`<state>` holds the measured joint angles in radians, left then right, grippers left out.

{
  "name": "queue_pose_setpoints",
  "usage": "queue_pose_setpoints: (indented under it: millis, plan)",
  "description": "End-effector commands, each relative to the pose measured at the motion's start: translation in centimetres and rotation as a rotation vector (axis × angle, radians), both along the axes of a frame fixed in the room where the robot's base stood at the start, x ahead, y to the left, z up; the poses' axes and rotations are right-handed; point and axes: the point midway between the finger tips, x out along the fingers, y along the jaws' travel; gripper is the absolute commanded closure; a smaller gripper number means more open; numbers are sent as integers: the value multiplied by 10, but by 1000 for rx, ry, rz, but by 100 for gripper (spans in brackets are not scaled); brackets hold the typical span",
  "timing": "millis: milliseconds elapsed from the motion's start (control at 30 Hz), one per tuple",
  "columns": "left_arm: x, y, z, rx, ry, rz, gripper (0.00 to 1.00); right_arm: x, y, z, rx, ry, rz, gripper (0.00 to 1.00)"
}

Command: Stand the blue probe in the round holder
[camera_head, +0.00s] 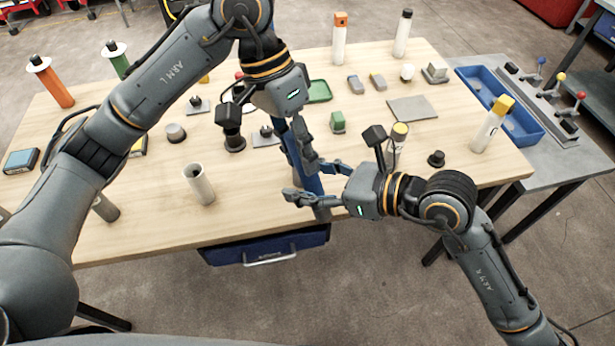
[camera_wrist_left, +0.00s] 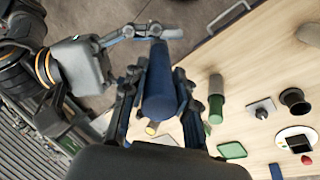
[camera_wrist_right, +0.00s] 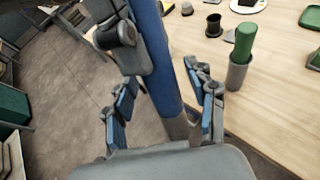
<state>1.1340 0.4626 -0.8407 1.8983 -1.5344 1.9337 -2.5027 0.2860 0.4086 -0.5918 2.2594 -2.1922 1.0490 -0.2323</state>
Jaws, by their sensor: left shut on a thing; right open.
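The blue probe (camera_head: 311,185) is long, with a grey lower end, and hangs slightly tilted above the table's front part. My left gripper (camera_head: 303,152) is shut on its upper part; the probe also shows in the left wrist view (camera_wrist_left: 160,88). My right gripper (camera_head: 299,183) is open, its fingers on either side of the probe's lower part; the right wrist view shows the probe (camera_wrist_right: 158,60) between them. I cannot tell whether they touch it. A black round cup with a dark opening (camera_wrist_left: 295,100), seemingly the round holder, stands on the table, partly hidden in the head view (camera_head: 234,145).
A green cylinder with a grey lower part (camera_wrist_right: 238,60) stands near the right gripper. A pale tube (camera_head: 199,185) stands at the front. Knobbed plates (camera_head: 265,137), a green tray (camera_head: 319,90) and a yellow-topped cylinder (camera_head: 490,125) are around. The table's front edge is close.

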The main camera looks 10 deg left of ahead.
Motion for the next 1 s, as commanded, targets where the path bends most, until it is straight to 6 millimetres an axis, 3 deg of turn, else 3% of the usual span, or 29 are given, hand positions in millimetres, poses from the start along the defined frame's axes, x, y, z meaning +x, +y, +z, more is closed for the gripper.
queue_pose_setpoints:
  millis: [300, 567, 767, 800, 900, 1000]
  plan:
    - [0, 0, 0, -1, -1, -1, 100, 1, 2, -1, 0, -2, -1, 44]
    - [0, 0, 0, -1, -1, 1, 100, 0, 2, -1, 1, 0, 0, 97]
    - [0, 0, 1, -2, -2, 1, 100, 0, 3, -1, 1, 0, 2, 100]
    - [1, 0, 1, -2, -2, 1, 65, 0, 3, 0, 3, -1, 3, 100]
    - [1, 0, 1, -1, -1, 1, 44, 0, 3, 0, 3, -1, 2, 100]
    - [0, 0, 0, -1, -1, 1, 44, 0, 3, 0, 3, -2, 1, 100]
